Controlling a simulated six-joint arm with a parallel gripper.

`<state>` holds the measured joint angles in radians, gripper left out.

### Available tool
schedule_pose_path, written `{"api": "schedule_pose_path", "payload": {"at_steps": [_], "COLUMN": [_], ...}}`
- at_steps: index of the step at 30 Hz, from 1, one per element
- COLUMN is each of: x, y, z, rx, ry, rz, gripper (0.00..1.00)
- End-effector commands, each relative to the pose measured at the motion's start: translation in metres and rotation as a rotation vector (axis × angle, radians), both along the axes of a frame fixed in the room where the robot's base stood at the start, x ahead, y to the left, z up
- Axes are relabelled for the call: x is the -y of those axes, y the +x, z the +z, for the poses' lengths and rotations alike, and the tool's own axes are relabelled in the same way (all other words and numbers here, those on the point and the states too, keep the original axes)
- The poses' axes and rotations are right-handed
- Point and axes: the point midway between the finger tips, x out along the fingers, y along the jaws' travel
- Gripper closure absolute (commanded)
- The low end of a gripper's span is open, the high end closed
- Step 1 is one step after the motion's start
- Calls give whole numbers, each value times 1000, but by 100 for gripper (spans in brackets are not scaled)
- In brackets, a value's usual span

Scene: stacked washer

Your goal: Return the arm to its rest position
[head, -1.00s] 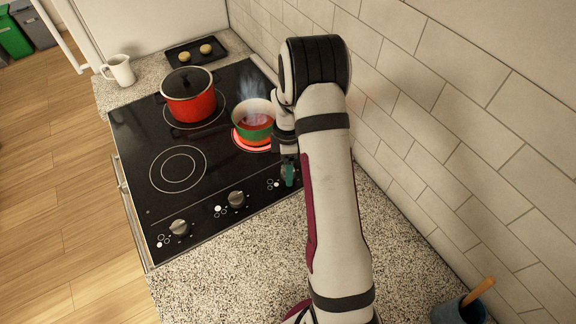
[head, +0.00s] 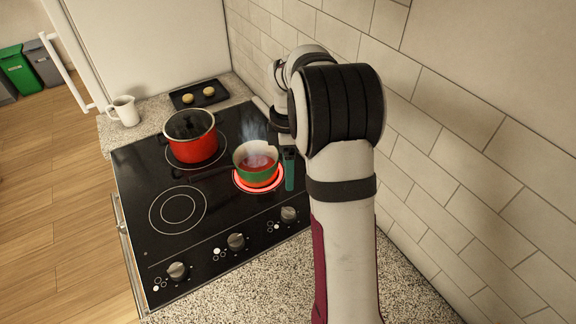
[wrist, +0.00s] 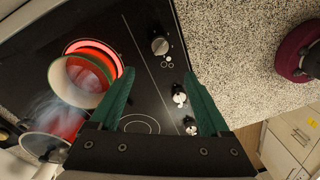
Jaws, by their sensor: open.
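My gripper (wrist: 160,72) has two green fingers spread apart with nothing between them. In the wrist view it is above the front part of the black cooktop (wrist: 30,60), near the control knobs. In the head view one green finger shows just right of the green pot, partly hidden by my arm. My arm reaches from the bottom of the picture along the tiled wall, its elbow large and close to the camera. The green pot (head: 258,174) stands on a glowing red burner (head: 272,186) and steams.
A red pot (head: 196,149) stands on the back-left burner. Behind it are a dark tray (head: 181,99) with two round items and a white mug (head: 123,111). The tiled wall (head: 460,160) runs close along my arm's right side. The front-left burner (head: 178,211) is empty.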

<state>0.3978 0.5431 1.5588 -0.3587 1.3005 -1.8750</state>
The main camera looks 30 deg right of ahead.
Motion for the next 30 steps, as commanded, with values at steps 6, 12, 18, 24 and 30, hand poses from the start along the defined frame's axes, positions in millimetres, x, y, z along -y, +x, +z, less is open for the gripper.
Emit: {"api": "schedule_pose_path", "payload": {"at_steps": [6,12,18,24,30], "x": [0,0,-38,-151,-194], "y": [0,0,-23,-153,-249], "z": [5,4,34,80,63], "rx": [0,0,8,-27,-104], "ry": [0,0,1,33,42], "rz": [0,0,-198,-977,-1500], "gripper": [20,20,20,20,20]}}
